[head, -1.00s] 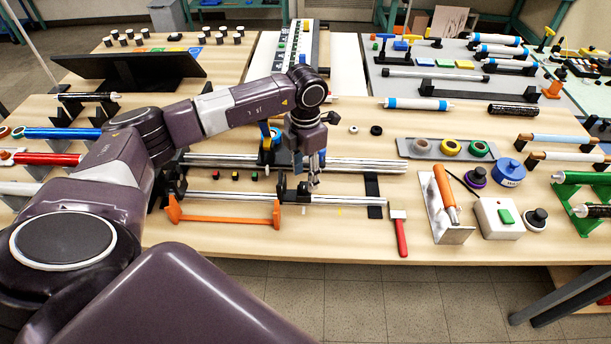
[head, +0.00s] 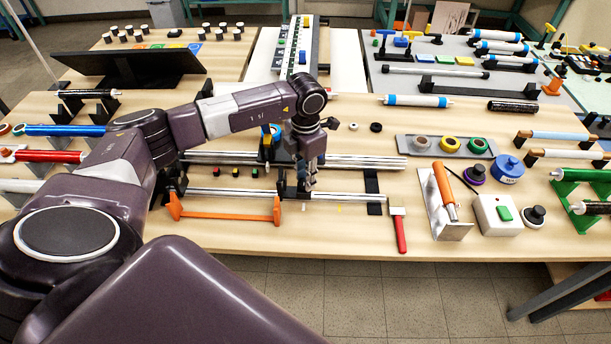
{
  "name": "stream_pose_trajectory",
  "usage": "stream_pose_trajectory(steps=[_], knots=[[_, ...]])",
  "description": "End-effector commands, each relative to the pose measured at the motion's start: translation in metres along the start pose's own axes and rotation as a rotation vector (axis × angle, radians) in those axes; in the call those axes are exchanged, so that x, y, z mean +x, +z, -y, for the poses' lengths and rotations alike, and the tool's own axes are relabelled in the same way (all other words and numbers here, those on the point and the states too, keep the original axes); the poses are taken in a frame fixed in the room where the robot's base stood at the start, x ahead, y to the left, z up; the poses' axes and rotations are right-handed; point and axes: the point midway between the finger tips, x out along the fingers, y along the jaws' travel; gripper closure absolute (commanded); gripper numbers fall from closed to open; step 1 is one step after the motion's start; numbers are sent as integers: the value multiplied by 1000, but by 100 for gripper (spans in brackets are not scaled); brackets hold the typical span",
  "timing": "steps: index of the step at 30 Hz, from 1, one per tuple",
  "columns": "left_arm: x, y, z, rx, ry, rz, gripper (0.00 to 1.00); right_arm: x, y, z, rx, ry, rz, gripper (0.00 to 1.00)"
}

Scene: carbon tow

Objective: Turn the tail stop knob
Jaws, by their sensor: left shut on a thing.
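My left gripper (head: 309,185) points down over the front silver rod (head: 345,197) of the winding rig, near its right part. Its fingers are shut on a small part at the dark tail stop (head: 281,186), which I take to be the tail stop knob; the fingers hide it. The black stop pieces stand beside the fingers on the rod. My right gripper is not in view.
A thicker silver rod (head: 365,162) runs behind the front one. An orange bar (head: 225,218) lies at front left. Bare table lies along the front edge.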

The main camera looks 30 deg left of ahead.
Motion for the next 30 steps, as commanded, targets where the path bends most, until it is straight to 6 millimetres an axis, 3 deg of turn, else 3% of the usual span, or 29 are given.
stream_pose_trajectory(steps=[11,30], knots=[[1,0,-1,-130,0,2,100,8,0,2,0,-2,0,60],[0,-1,-4,-716,1,3,100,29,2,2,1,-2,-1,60]])
